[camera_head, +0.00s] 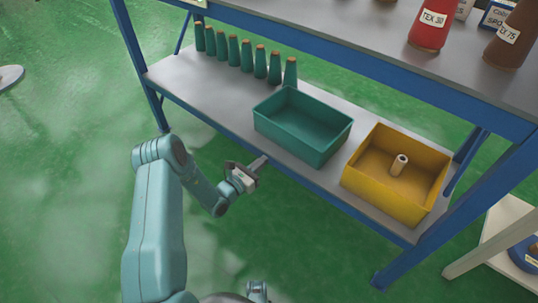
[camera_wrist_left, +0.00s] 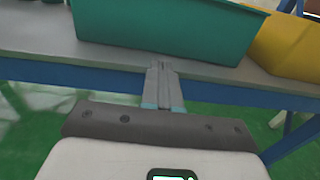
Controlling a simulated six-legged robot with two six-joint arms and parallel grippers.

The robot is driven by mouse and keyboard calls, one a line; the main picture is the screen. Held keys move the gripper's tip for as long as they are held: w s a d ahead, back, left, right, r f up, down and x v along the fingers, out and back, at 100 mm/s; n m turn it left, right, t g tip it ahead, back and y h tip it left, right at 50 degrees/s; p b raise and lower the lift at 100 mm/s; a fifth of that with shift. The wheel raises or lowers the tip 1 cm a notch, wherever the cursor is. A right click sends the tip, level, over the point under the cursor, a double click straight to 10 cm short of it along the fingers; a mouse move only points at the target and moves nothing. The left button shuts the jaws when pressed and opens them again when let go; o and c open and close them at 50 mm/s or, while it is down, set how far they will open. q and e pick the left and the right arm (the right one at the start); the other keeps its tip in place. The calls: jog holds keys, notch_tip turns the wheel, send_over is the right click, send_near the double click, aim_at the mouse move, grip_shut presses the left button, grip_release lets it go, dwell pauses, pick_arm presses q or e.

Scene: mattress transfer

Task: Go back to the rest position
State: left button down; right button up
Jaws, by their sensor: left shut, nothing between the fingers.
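My left gripper (camera_head: 262,162) is shut and empty. In the head view its fingertips are at the front edge of the lower shelf (camera_head: 185,75), just left of and in front of the green bin (camera_head: 287,137). In the left wrist view the closed fingers (camera_wrist_left: 160,72) point at the same green bin (camera_wrist_left: 165,28), which stands ahead of them. I cannot tell whether the fingers touch the shelf edge. My right gripper cannot be made out; only a small piece of arm shows at the bottom of the head view.
A yellow bin (camera_head: 385,199) with an upright pale tube (camera_head: 399,165) in it stands right of the green bin. Several green cones (camera_head: 247,56) line the shelf's back. The upper shelf (camera_head: 370,38) holds a red bottle (camera_head: 431,25).

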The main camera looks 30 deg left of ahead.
pick_arm(q)
jog(key=s+a+p, duration=0.1)
jog(key=s, duration=0.5)
